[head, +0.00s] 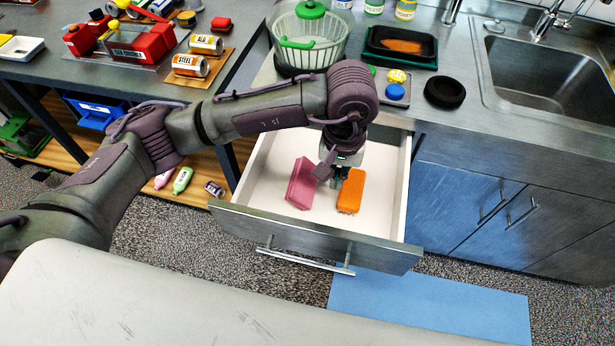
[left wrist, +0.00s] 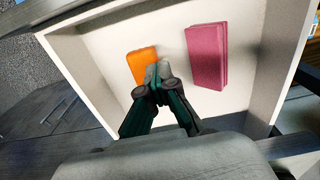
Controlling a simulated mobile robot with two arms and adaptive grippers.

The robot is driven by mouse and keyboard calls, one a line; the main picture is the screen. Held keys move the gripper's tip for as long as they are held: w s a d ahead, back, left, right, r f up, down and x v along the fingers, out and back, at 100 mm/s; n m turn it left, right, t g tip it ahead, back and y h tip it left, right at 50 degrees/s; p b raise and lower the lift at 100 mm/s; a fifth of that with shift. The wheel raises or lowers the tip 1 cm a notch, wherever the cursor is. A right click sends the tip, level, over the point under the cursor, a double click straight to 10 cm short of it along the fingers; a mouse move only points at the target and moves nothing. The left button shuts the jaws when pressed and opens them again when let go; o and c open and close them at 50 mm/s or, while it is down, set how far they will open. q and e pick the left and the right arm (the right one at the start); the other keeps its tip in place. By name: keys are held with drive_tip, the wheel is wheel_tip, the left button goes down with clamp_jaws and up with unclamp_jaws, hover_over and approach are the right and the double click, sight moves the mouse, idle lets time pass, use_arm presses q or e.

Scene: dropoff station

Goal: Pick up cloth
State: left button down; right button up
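A pink folded cloth (head: 301,184) with visible layers lies in the open drawer, left of an orange block (head: 351,191). In the left wrist view the cloth (left wrist: 207,55) is at the upper right and the orange block (left wrist: 142,66) is to its left. My left gripper (head: 329,174) reaches down into the drawer between the two. Its fingertips (left wrist: 157,72) look drawn together with nothing seen between them, close beside the orange block and apart from the cloth. How high they are above the drawer floor is hard to tell. My right gripper is not in view.
The drawer (head: 272,178) is pulled out, with white side walls around the items and bare floor. The counter above holds a green-lidded strainer bowl (head: 310,38), a black ring (head: 445,92) and a sink (head: 548,75). A table with cans (head: 206,44) is at the left.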

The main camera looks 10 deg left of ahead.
use_arm(q)
drive_tip(key=shift+d+r, duration=0.45)
drive_tip(key=shift+d, duration=0.35)
drive_tip(key=c, duration=1.8)
unclamp_jaws()
drive_tip(key=o, duration=1.4)
drive_tip(key=shift+s, duration=0.1)
